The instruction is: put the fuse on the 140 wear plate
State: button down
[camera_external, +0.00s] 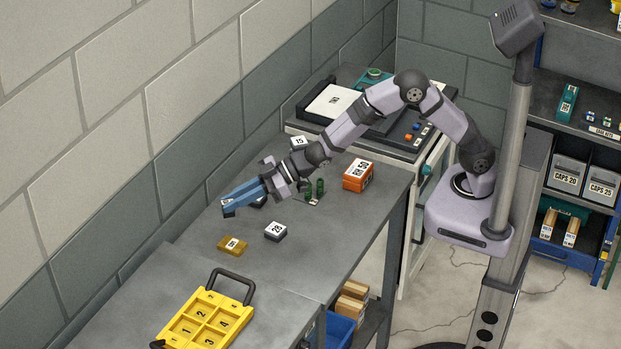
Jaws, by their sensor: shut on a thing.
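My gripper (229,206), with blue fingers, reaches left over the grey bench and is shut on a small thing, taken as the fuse. Only a small pale, dark-marked patch of it shows at the fingertips; the fingers hide the rest. No label that I can read says 140, so I cannot tell which thing is the wear plate. A flat brown-yellow block (232,246) with a small white label lies below the fingertips in the picture, apart from them. A dark block with a white top marked 28 (276,231) lies to its right.
A dark thing (259,202) is partly hidden behind the gripper. Green cylinders (320,186), an orange box (358,175) and a block marked 15 (299,143) stand further back. A yellow numbered tray (206,319) lies at the front. Bare bench lies between the tray and the blocks.

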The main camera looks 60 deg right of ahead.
jog(key=p, duration=0.2)
send_over(238, 243)
jog(key=shift+w+f, duration=0.1)
jog(key=shift+f, duration=4.85)
jog(key=shift+f, duration=0.2)
jog(key=c, duration=1.7)
grip_release()
jog(key=shift+r, duration=0.1)
jog(key=shift+r, duration=0.2)
jog(key=shift+s+d, duration=0.15)
jog(key=shift+s, duration=0.05)
jog(key=b+v, duration=0.2)
jog(key=v, duration=0.9)
jog(key=shift+s+d, duration=0.2)
